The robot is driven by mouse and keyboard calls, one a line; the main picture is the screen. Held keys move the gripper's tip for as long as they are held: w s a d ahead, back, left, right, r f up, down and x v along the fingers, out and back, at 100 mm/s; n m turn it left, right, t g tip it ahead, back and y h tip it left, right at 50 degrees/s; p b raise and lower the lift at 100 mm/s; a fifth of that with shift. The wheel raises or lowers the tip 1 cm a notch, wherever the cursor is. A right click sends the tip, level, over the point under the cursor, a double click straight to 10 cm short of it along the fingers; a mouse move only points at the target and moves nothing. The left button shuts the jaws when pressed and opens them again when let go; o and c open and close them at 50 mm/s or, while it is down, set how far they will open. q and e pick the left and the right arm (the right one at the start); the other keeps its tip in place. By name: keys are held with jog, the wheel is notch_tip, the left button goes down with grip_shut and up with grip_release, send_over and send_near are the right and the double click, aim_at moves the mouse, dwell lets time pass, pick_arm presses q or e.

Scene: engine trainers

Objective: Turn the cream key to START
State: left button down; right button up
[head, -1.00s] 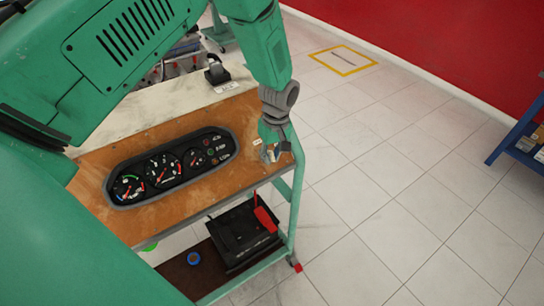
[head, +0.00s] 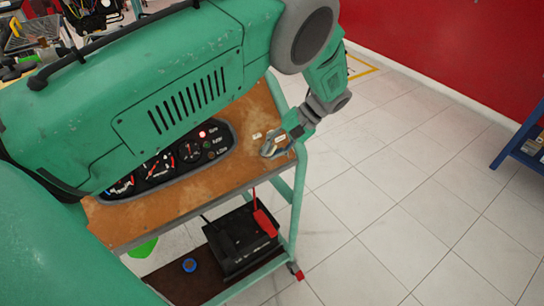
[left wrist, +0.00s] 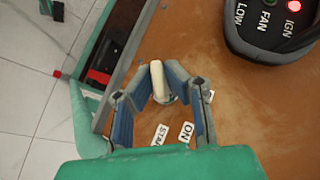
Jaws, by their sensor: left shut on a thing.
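The cream key (left wrist: 158,82) stands in its switch on the brown board, between the fingers of my left gripper (left wrist: 158,84) in the left wrist view. The gripper is shut on it. The START label (left wrist: 160,135) and the ON label (left wrist: 186,131) lie just below the key in that view. The key's lower end points roughly between them; I cannot tell its exact setting. Another label (left wrist: 209,97) is mostly hidden behind the right finger. In the head view my left gripper (head: 278,148) is at the board's right end, and the key cannot be made out. My right gripper is not in view.
The gauge panel (head: 222,150) is partly covered by my left arm; its red IGN light (left wrist: 293,5) is lit. A black battery (head: 238,240) with a red clamp (head: 265,222) sits on the cart's lower shelf (head: 165,280).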

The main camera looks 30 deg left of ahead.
pick_arm(q)
jog(key=shift+w+m+y+b, duration=0.25)
jog(key=shift+m+y+b, duration=0.55)
jog(key=shift+m+y, duration=0.1)
jog(key=c, duration=1.6)
grip_release()
jog(key=shift+c, duration=0.2)
jog(key=shift+f+g, duration=0.1)
jog(key=shift+g, duration=0.2)
jog(key=shift+d, duration=0.1)
jog(key=shift+w+d+r, duration=0.25)
jog(key=shift+r, duration=0.15)
jog(key=v, duration=1.1)
jog(key=shift+w+f, duration=0.25)
